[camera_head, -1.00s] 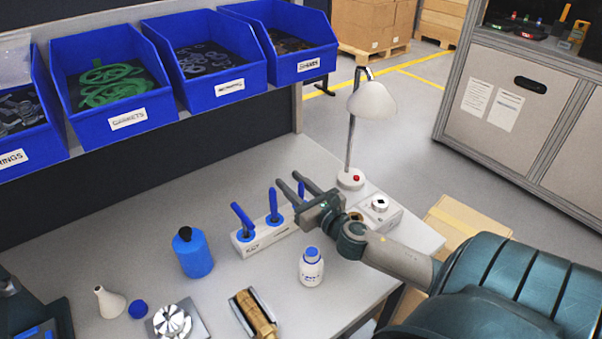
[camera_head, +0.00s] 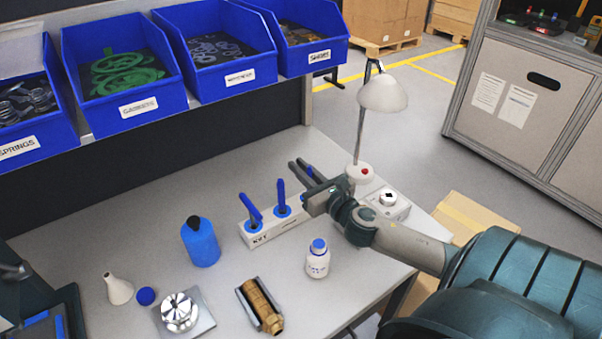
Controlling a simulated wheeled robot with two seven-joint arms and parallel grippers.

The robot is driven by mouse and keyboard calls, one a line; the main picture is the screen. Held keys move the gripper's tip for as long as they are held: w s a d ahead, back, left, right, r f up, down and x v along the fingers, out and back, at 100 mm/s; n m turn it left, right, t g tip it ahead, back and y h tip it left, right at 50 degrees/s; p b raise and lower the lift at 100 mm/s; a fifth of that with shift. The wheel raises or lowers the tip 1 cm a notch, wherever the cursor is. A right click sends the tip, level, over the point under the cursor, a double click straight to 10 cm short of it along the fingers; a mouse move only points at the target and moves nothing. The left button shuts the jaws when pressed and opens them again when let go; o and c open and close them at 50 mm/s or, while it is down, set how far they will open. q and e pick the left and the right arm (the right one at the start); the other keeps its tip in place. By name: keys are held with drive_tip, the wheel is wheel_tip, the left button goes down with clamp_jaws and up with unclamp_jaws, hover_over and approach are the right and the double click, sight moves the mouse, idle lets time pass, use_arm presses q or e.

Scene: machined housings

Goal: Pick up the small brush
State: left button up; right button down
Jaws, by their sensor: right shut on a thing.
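A white rack (camera_head: 263,237) stands on the bench with upright blue-handled tools in it. The left blue handle (camera_head: 252,209) leans, and the middle one (camera_head: 281,194) stands upright. A third blue handle (camera_head: 309,171) shows at the fingers of my right gripper (camera_head: 299,164), at the rack's right end. My right gripper comes in from the right and is shut on this third tool. Its lower part is hidden by the gripper, so I cannot see bristles or tell from its shape that it is the small brush.
A white bottle (camera_head: 318,260) stands close in front of the rack, and a blue bottle (camera_head: 201,245) to its left. A desk lamp (camera_head: 382,94) and white box (camera_head: 388,203) are behind my right gripper. A brass part (camera_head: 262,306) lies nearer. Blue bins (camera_head: 125,101) hang above.

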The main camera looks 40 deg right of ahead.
use_arm(q)
drive_tip(key=w, duration=0.1)
drive_tip(key=w+b, duration=0.1)
drive_tip(key=w+d+t, duration=0.1)
drive_tip(key=shift+f+b, duration=0.3)
drive_tip(key=shift+f, duration=0.1)
use_arm(e)
drive_tip(key=s+d+r, duration=0.7)
drive_tip(key=s+r, duration=0.1)
drive_tip(key=s, duration=0.1)
drive_tip(key=shift+r, duration=0.35)
drive_tip(key=shift+s, duration=0.1)
